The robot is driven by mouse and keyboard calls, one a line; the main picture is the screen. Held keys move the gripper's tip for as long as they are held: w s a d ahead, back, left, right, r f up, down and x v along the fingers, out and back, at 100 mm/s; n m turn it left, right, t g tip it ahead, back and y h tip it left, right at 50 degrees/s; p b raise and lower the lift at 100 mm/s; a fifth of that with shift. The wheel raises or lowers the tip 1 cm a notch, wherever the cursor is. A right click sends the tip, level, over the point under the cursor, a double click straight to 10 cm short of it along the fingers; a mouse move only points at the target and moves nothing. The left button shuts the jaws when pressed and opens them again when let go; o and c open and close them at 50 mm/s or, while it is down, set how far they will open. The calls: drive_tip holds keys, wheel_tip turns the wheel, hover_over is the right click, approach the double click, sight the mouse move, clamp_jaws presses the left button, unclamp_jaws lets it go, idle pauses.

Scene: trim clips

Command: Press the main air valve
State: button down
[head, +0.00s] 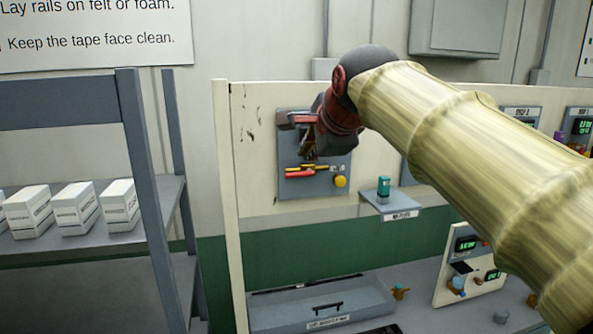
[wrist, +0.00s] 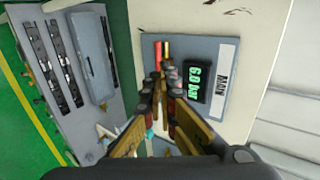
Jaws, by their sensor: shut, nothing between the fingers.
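The main air valve is on a grey wall panel, with a red lever (head: 300,174) beside a brass-coloured part. In the wrist view the red lever (wrist: 157,53) and a yellow bar (wrist: 166,49) show just beyond my fingertips. That panel (wrist: 190,52) bears a "MAIN" label (wrist: 224,66) and a green display (wrist: 196,80) reading 6.0 bar. My gripper (head: 308,152) is in front of the panel's upper part. In the wrist view my gripper (wrist: 167,72) is shut and empty, its tips close to the lever. I cannot tell whether they touch it. My gripper hides the panel's upper part in the head view.
A yellow knob (head: 340,181) sits at the panel's lower right. A small shelf (head: 396,205) with a teal object (head: 383,188) juts out to the right. A grey tray (head: 320,303) lies on the bench below. A rack with white boxes (head: 77,209) stands left.

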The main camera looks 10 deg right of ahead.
sight(295, 173)
drive_tip(key=p+x, duration=0.3)
drive_tip(key=x, duration=1.1)
drive_tip(key=shift+w+d, duration=0.1)
drive_tip(key=shift+f, duration=0.1)
drive_tip(key=shift+f+b, duration=0.1)
drive_tip(key=shift+b, duration=0.3)
